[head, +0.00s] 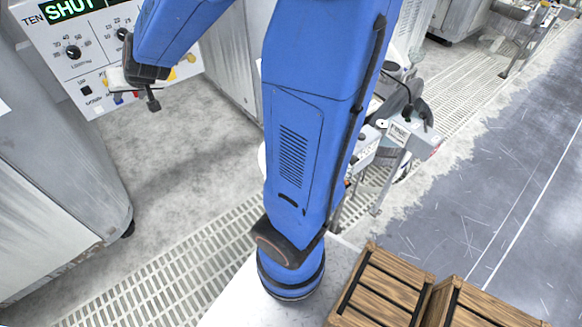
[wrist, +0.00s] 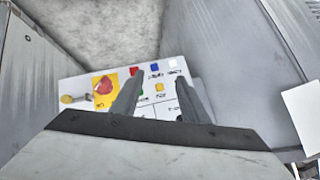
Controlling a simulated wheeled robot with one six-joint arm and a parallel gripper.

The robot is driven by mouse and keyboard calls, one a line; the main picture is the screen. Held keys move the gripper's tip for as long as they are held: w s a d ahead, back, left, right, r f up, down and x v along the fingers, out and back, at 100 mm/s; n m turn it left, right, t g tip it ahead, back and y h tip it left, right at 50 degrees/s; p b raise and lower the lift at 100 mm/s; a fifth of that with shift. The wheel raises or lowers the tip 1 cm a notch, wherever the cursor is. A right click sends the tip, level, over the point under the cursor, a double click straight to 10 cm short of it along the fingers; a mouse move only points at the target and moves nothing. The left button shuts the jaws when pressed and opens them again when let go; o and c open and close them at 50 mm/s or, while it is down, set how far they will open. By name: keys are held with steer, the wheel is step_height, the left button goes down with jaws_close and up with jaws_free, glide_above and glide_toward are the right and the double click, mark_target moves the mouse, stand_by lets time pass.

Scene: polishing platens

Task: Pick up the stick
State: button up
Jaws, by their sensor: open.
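No loose stick can be made out clearly in either view. A small part with a yellow knob (wrist: 66,99) and a short grey shaft sits at the left end of the white control panel in the wrist view. I cannot tell whether it is the stick. My gripper (wrist: 163,78) is open in the wrist view, its two grey fingers apart over the panel with nothing held between them. In the head view my gripper (head: 150,98) is at the upper left, in front of the control panel (head: 90,50), which it partly hides.
The panel bears a red emergency button (wrist: 103,86) on yellow, several coloured buttons and a "SHUT" display (head: 66,9). Grey cabinets (head: 60,180) stand at the left. Wooden crates (head: 385,290) stand at the lower right. Concrete floor (head: 180,170) lies open between.

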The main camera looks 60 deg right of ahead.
steer(key=w+d+f+m+h, duration=0.4)
steer(key=w+d+f+h, duration=0.1)
steer(key=w+d+f, duration=0.5)
steer(key=s+d+f+m+g+h, duration=0.3)
steer(key=d+f+m+g+h, duration=0.2)
steer(key=d+f, duration=0.8)
steer(key=s+d+f+m+g+h, duration=0.1)
steer(key=s+d+f+g+h, duration=0.25)
steer(key=s+f+g, duration=0.5)
steer(key=s+d+f+m+g+h, duration=0.25)
steer(key=s+d+g, duration=0.25)
steer(key=s, duration=0.6)
steer(key=x, duration=1.7)
steer(key=shift+f+n, duration=0.35)
steer(key=shift+f, duration=0.15)
steer(key=shift+s+a, duration=0.15)
